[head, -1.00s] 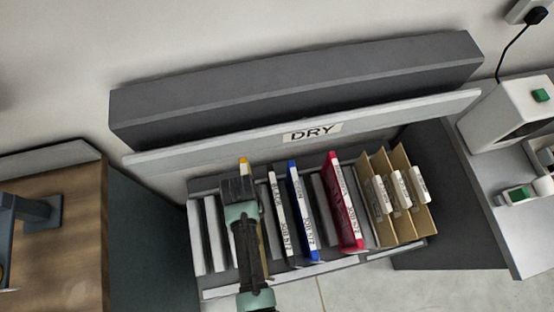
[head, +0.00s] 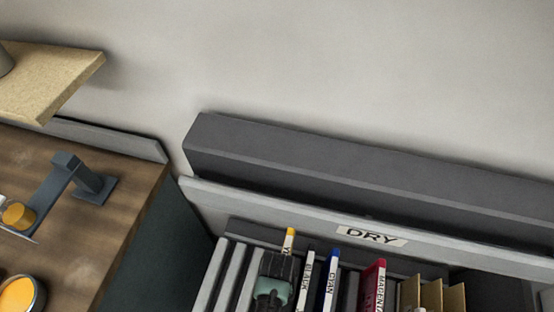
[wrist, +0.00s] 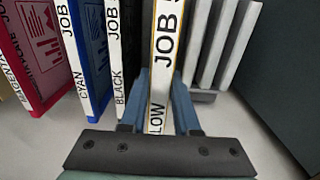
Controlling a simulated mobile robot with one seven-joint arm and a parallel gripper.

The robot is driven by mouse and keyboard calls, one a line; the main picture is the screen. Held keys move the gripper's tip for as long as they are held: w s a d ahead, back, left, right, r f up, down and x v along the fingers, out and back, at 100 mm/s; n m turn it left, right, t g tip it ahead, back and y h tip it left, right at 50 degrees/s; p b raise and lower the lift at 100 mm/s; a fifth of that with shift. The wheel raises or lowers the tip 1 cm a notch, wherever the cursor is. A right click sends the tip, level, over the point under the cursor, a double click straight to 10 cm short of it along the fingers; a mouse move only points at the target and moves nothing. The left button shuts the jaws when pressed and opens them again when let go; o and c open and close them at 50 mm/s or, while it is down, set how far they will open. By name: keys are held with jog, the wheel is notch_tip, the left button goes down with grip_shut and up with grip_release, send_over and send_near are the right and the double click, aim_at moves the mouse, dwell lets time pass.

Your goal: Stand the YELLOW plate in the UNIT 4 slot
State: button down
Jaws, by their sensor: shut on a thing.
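The yellow plate (head: 289,238) stands upright in the rack marked DRY, its yellow corner and white label edge showing. My gripper (head: 278,277) is over it in the head view. In the wrist view my gripper (wrist: 160,108) is shut on the plate's labelled edge (wrist: 163,70), with a blue finger on each side. The lower part of the plate is hidden by my gripper in the head view. No UNIT 4 slot shows in these frames.
The black plate (head: 305,275), blue cyan plate (head: 330,280) and magenta plate (head: 374,284) stand to the right, with tan dividers (head: 432,292) beyond. Empty grey dividers (head: 232,275) are to the left. A wooden counter (head: 75,200) holds a grey bracket (head: 90,182) and an orange-filled tin (head: 18,296).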

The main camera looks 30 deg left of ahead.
notch_tip(320, 180, down, 8)
jog(key=b, duration=0.6)
jog(key=shift+f, duration=0.25)
jog(key=shift+f+b, duration=0.3)
jog(key=shift+f, duration=0.05)
dwell(0.3)
jog(key=c, duration=0.6)
grip_release()
jog(key=shift+o, duration=0.2)
notch_tip(320, 180, up, 13)
jog(key=shift+p, duration=0.45)
jog(key=shift+r, duration=0.1)
notch_tip(320, 180, up, 5)
jog(key=p, duration=0.6)
